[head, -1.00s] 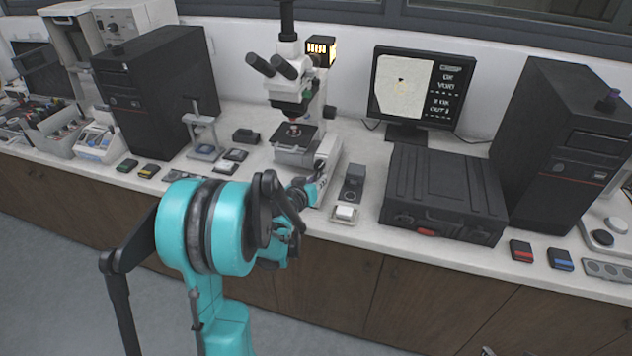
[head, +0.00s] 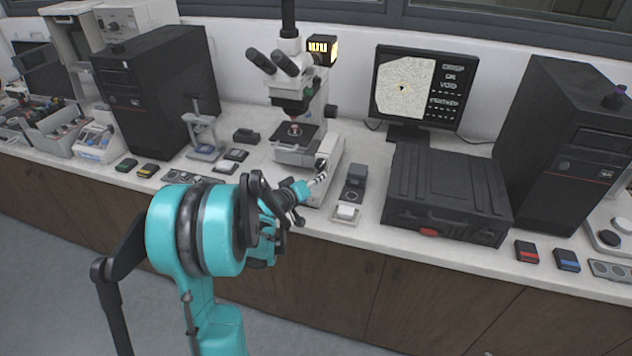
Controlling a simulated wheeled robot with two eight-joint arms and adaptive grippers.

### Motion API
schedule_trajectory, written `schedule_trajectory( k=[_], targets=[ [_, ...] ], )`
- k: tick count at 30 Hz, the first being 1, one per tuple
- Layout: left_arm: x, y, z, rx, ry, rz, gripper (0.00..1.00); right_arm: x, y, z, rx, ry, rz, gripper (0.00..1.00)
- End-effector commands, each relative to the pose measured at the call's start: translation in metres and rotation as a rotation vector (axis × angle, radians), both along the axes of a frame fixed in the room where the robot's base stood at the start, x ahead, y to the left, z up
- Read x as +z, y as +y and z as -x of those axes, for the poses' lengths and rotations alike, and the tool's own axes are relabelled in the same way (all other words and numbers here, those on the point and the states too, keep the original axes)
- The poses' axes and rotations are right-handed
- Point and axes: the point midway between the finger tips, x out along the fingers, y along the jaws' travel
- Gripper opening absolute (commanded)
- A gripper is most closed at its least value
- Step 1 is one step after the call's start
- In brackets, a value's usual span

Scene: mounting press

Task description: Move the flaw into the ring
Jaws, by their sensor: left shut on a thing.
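The monitor (head: 417,90) shows a pale, grainy round picture with a small dark flaw (head: 402,88) near its middle. A faint yellowish ring appears close around the flaw; at this size I cannot tell whether the flaw lies fully inside it. The microscope (head: 300,85) stands left of the monitor, with a small specimen (head: 295,130) on its stage. My left gripper (head: 318,180) is at the right front of the microscope's base, shut on what looks like a small control knob there; the fingers largely hide it. My right gripper is not in view.
A black case (head: 445,195) lies right of the microscope, with a small grey device (head: 353,185) between them. Dark computer towers (head: 155,90) stand at both sides. Small blocks and plates lie along the bench's front edge (head: 390,238).

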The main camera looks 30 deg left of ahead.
Motion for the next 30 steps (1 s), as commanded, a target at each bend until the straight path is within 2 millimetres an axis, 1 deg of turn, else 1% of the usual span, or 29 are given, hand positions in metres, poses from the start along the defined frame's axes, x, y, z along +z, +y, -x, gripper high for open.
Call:
schedule_trajectory(
  k=[11, 12, 13, 14, 22, 24, 26, 29, 30],
  targets=[
    [0.000, 0.000, 0.000, 0.000, -0.001, 0.003, 0.00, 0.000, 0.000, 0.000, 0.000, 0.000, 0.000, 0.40],
    [0.000, 0.000, 0.000, 0.000, -0.001, 0.003, 0.34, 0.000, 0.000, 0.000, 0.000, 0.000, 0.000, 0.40],
    [0.000, 0.000, 0.000, 0.000, -0.001, 0.003, 0.42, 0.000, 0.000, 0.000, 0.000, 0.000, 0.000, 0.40],
    [0.000, 0.000, 0.000, 0.000, -0.001, 0.003, 0.45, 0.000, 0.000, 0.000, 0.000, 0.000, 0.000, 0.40],
    [0.000, 0.000, 0.000, 0.000, -0.001, 0.003, 0.45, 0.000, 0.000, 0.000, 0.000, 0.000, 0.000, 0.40],
    [0.001, 0.000, 0.003, 0.001, 0.000, 0.004, 0.45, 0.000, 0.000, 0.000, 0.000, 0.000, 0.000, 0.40],
    [0.003, 0.001, 0.009, 0.002, -0.001, 0.004, 0.45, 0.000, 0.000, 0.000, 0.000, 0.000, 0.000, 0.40],
    [0.008, 0.001, 0.024, 0.002, -0.001, 0.004, 0.45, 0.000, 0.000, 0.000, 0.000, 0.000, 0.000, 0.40],
    [0.010, 0.001, 0.032, 0.003, -0.001, 0.004, 0.45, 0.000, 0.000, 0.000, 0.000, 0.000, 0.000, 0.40]
  ],
)
